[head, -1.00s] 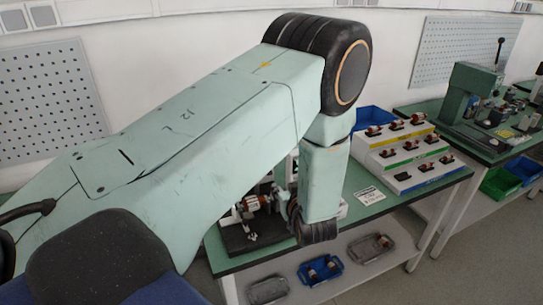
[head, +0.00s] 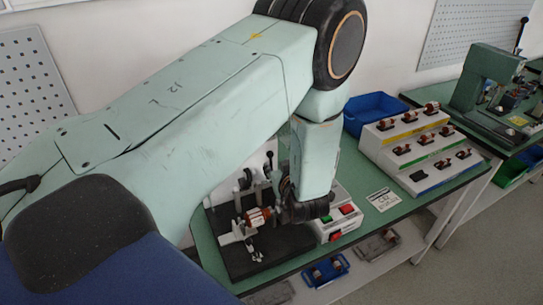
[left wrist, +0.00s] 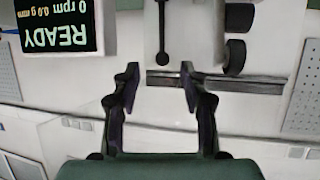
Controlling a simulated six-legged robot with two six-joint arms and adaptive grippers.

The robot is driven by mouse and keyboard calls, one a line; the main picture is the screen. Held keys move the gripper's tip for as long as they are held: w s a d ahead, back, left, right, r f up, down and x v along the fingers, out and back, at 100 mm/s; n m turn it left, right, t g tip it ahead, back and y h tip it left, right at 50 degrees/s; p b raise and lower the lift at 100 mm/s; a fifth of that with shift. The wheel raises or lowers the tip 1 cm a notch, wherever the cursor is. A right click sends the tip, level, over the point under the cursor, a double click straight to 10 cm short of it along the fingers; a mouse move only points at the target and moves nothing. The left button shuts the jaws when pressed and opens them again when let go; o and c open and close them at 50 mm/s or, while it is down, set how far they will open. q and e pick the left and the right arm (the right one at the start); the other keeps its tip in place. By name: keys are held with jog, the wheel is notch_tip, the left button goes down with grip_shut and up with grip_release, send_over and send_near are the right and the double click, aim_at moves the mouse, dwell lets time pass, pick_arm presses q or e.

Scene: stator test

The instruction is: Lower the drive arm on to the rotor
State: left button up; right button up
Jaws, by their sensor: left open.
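The rotor (head: 258,217), copper and orange, lies across supports on the black-based test machine (head: 262,255) on the green bench. A thin dark upright lever with a ball end (head: 269,165) shows behind it; I cannot tell for sure that it is the drive arm. In the left wrist view, a black rod with a round end (left wrist: 163,58) hangs into the space above my fingers. My left gripper (left wrist: 159,78) is open, with nothing between its fingertips. In the head view my wrist hides most of that gripper, beside the machine. My right gripper is not in view.
A control box (head: 338,222) with red and green buttons stands right of the machine. A stepped rack of rotors (head: 415,150), a blue bin (head: 375,112) and a label card (head: 383,199) are farther right. An upside-down READY screen (left wrist: 55,28) shows in the left wrist view.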

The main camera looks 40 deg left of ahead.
aim_at(271, 158)
pick_arm(q)
jog(key=p+x, duration=0.1)
jog(key=x, duration=0.6)
jog(key=shift+s+d+r, duration=0.25)
jog(key=shift+s+r, duration=0.15)
jog(key=shift+s, duration=0.1)
jog(key=shift+c, duration=0.2)
jog(key=shift+s, duration=0.1)
jog(key=shift+c, duration=0.9)
jog(key=shift+w+a+f, duration=0.2)
jog(key=shift+w+f, duration=0.05)
jog(key=shift+w, duration=0.15)
jog(key=c, duration=0.4)
grip_shut()
jog(key=shift+s+r, duration=0.1)
